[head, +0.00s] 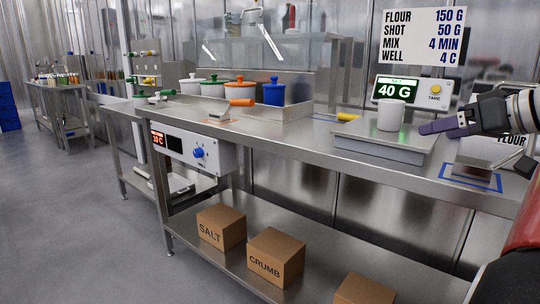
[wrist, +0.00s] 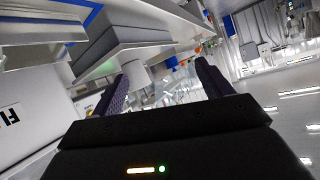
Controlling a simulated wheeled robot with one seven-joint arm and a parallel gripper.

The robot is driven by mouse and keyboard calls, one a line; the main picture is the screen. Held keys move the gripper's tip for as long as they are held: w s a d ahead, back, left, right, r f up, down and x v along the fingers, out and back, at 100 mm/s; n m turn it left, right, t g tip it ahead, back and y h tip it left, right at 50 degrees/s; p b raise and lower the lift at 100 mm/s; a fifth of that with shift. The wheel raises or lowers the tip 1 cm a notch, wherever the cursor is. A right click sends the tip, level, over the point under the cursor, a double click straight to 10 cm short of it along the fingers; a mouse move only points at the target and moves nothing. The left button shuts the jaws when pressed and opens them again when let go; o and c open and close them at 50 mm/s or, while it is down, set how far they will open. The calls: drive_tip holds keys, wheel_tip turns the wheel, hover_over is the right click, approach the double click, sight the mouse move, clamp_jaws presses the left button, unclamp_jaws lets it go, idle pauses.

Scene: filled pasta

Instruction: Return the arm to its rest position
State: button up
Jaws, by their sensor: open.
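My gripper (head: 443,126) is at the right of the head view, above the bench and just right of a white cup (head: 391,114). The cup stands upright on the steel plate of a scale (head: 383,141), whose display (head: 396,89) reads 40 G. In the wrist view my gripper (wrist: 163,88) shows two dark purple fingers spread apart, with nothing held between them. A pale cup-like shape (wrist: 135,75) shows near the left finger. Whether a finger touches the cup cannot be told.
A flour box (head: 508,149) and a steel block (head: 472,171) in a blue outline sit below my arm. Lidded pots (head: 274,94) and a tray (head: 262,127) stand further left. Cardboard boxes (head: 276,257) lie on the lower shelf. The floor at left is clear.

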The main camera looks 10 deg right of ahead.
drive_tip(key=s+a+f+m+g+h, duration=0.1)
drive_tip(key=a+f+g, duration=0.1)
drive_tip(key=a+f, duration=0.55)
drive_tip(key=a+f+m+g, duration=0.15)
drive_tip(key=a+f, duration=0.35)
drive_tip(key=a, duration=0.5)
drive_tip(key=s+a+f+g+h, duration=0.1)
drive_tip(key=s+a+f, duration=0.3)
drive_tip(key=f, duration=0.5)
drive_tip(key=s+a+f+g+h, duration=0.2)
drive_tip(key=s+a+f, duration=0.3)
drive_tip(key=s+f, duration=0.3)
drive_tip(key=shift+f+n+h, duration=0.3)
drive_tip(key=shift+f+n, duration=0.05)
